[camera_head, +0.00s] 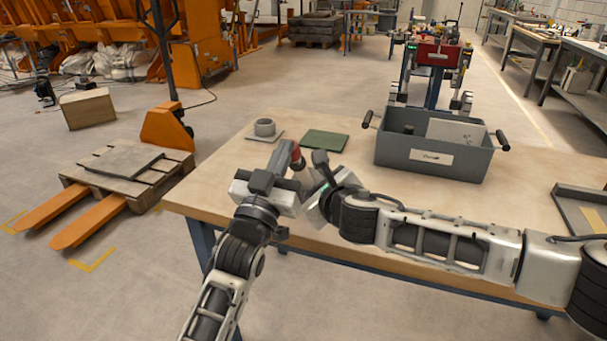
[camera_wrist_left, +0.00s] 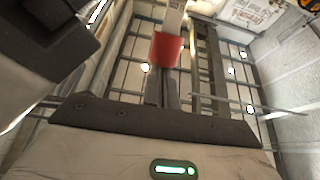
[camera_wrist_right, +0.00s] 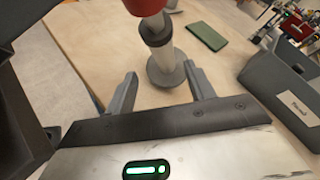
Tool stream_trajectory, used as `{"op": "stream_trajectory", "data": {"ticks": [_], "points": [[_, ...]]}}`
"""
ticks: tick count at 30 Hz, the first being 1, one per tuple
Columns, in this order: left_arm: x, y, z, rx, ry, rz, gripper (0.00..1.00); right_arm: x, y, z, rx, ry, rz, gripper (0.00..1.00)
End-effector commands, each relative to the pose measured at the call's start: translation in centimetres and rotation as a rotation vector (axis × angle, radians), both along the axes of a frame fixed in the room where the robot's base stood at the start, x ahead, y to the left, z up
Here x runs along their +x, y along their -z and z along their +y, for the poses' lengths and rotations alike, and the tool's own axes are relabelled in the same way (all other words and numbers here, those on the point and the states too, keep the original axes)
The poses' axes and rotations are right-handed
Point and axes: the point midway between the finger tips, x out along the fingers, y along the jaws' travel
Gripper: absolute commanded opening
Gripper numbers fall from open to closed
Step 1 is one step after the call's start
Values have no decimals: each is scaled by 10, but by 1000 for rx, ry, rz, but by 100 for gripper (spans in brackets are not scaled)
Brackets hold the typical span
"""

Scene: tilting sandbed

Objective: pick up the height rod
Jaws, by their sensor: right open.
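The height rod has a red top (camera_head: 297,153), a black collar and a white shaft. It also shows in the right wrist view (camera_wrist_right: 163,56), roughly upright, with a dark round base low over the table or on it; I cannot tell which. My left gripper (camera_head: 286,158) is at the red top, its fingers close together against the red part (camera_wrist_left: 166,50) in the left wrist view. My right gripper (camera_wrist_right: 160,88) is open, with one finger on each side of the lower shaft and base. In the head view the rod's lower end is mostly hidden by my right gripper (camera_head: 316,186).
A grey bin (camera_head: 433,160) with dark handles stands at the back of the wooden table (camera_head: 225,180). A green pad (camera_head: 325,140) and a grey ring on a small plate (camera_head: 264,130) lie at the back left. A grey tray (camera_head: 575,215) is at the right edge.

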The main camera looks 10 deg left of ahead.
Motion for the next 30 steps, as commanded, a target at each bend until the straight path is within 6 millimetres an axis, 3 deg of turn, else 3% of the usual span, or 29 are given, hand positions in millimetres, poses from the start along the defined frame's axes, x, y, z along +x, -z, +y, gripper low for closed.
{"op": "stream_trajectory", "data": {"ticks": [1, 12, 28, 29, 30], "points": [[1, 8, 0, 3, -1, 22, 0, 8, 0, 6, 0, 2, -1, 54], [1, 8, 0, 3, -1, 22, 0, 46, 7, 30, -1, 0, 1, 54], [1, 8, 0, 3, -1, 22, 0, 55, 11, 34, 0, 0, 0, 54], [1, 8, 0, 3, -1, 22, 0, 55, 11, 34, 0, 0, 0, 51], [1, 8, 0, 3, -1, 22, 0, 54, 11, 34, 0, 0, 0, 40]]}}
